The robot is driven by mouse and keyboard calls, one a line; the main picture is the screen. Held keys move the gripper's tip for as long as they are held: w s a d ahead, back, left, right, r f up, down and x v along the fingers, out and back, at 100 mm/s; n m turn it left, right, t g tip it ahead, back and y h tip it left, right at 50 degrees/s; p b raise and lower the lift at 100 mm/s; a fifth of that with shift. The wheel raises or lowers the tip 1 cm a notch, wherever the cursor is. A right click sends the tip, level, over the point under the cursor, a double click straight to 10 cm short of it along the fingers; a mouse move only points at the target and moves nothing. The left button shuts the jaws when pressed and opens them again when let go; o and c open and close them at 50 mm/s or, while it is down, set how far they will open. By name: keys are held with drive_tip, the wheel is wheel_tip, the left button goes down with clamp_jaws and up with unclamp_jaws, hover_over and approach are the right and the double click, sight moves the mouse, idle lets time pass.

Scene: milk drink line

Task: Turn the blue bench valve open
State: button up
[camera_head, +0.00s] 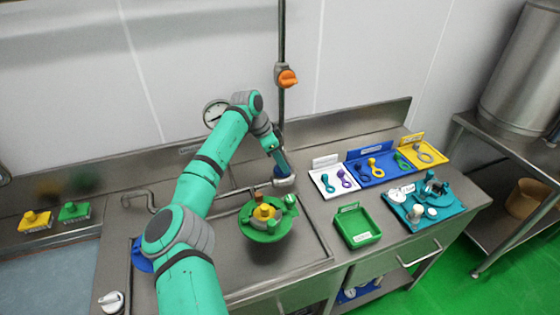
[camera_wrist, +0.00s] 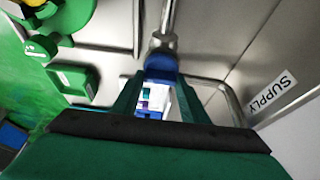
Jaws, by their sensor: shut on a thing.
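The blue bench valve handle (camera_wrist: 161,64) shows in the wrist view at the end of a grey metal pipe. It sits between the fingertips of my gripper (camera_wrist: 160,80), which is shut on it. Blue and white patches show between the fingers below the handle. In the head view my gripper (camera_head: 284,176) reaches down at the back of the bench, by the foot of the vertical pipe. My arm and gripper mostly hide the valve there, and I cannot tell its turn angle.
An orange valve (camera_head: 287,77) is on the vertical pipe above. A green bowl-like unit (camera_head: 262,233) with a yellow top stands in front. A green tray (camera_head: 357,226), coloured trays of tools and a teal tray are to the right. A SUPPLY label (camera_wrist: 271,92) is near the pipe.

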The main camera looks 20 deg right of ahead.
drive_tip(key=n+t, duration=0.1)
drive_tip(key=n, duration=0.3)
drive_tip(key=shift+s+n+t+y, duration=0.2)
drive_tip(key=shift+n+t+y, duration=0.1)
drive_tip(key=shift+n+t, duration=0.1)
drive_tip(key=n, duration=0.2)
drive_tip(key=n+t+y, duration=0.1)
drive_tip(key=n, duration=0.1)
drive_tip(key=shift+s+d+n, duration=0.15)
drive_tip(key=shift+n, duration=0.15)
drive_tip(key=n, duration=0.2)
drive_tip(key=n+t+y, duration=0.1)
drive_tip(key=n, duration=0.1)
drive_tip(key=shift+d+n+y, duration=0.15)
drive_tip(key=shift+n+y, duration=0.95)
drive_tip(key=shift+n, duration=1.2)
drive_tip(key=o, duration=1.1)
drive_tip(key=shift+d+t, duration=0.1)
drive_tip(key=shift+t, duration=0.2)
